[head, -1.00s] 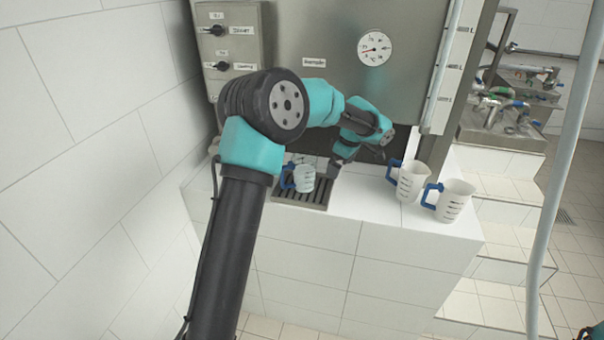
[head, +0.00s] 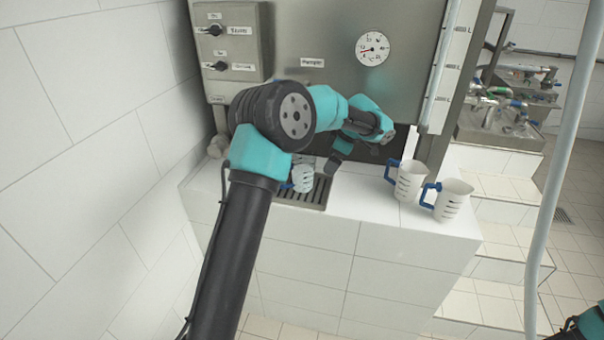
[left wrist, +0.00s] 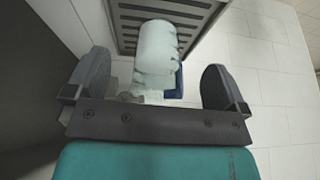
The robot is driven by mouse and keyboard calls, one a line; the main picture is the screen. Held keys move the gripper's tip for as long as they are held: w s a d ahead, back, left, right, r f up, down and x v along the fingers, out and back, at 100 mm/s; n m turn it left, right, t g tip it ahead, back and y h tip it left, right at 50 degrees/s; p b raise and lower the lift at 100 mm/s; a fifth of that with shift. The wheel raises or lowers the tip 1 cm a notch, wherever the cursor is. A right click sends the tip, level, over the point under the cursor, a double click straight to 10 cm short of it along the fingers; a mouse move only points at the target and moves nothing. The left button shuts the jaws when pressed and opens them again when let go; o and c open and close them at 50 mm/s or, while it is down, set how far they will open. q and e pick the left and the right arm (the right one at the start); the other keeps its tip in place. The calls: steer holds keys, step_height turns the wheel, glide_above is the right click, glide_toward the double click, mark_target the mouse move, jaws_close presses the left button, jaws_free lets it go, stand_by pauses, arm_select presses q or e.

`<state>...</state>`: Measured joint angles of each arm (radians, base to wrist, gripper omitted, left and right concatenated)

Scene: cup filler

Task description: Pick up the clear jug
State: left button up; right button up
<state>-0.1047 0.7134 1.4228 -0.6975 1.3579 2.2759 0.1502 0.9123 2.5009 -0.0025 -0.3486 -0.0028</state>
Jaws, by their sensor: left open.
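The clear jug (head: 303,178), pale with dark marks and a blue handle, stands on the drip grate (head: 316,200) in the head view. My arm partly hides it. My left gripper (head: 335,160) is just right of the jug and pointed down toward the grate. In the left wrist view the jug (left wrist: 157,45) shows beyond the open, empty fingers of my left gripper (left wrist: 155,82), roughly centred between them. Its blue handle (left wrist: 179,82) is partly visible there. My right gripper is not in view.
Two white jugs with blue handles, one (head: 411,181) and another (head: 455,201), stand on the tiled counter (head: 362,197) to the right. A steel machine panel (head: 330,30) rises behind. A white tiled wall (head: 80,120) is close on the left.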

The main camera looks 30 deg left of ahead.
mark_target(307, 158)
arm_select(q)
steer(key=shift+s+a, duration=0.25)
steer(key=shift+a, duration=0.35)
steer(key=shift+s+a, duration=0.25)
steer(key=shift+a, duration=0.35)
steer(key=shift+s+a, duration=0.25)
steer(key=shift+a, duration=0.35)
steer(key=shift+a, duration=0.1)
steer(key=a, duration=0.1)
steer(key=s+a, duration=0.1)
steer(key=a, duration=0.1)
steer(key=shift+s+a, duration=0.4)
steer(key=shift+x, duration=1.1)
steer(key=shift+s+a+f, duration=0.1)
steer(key=shift+a+f, duration=0.1)
steer(key=shift+f, duration=0.2)
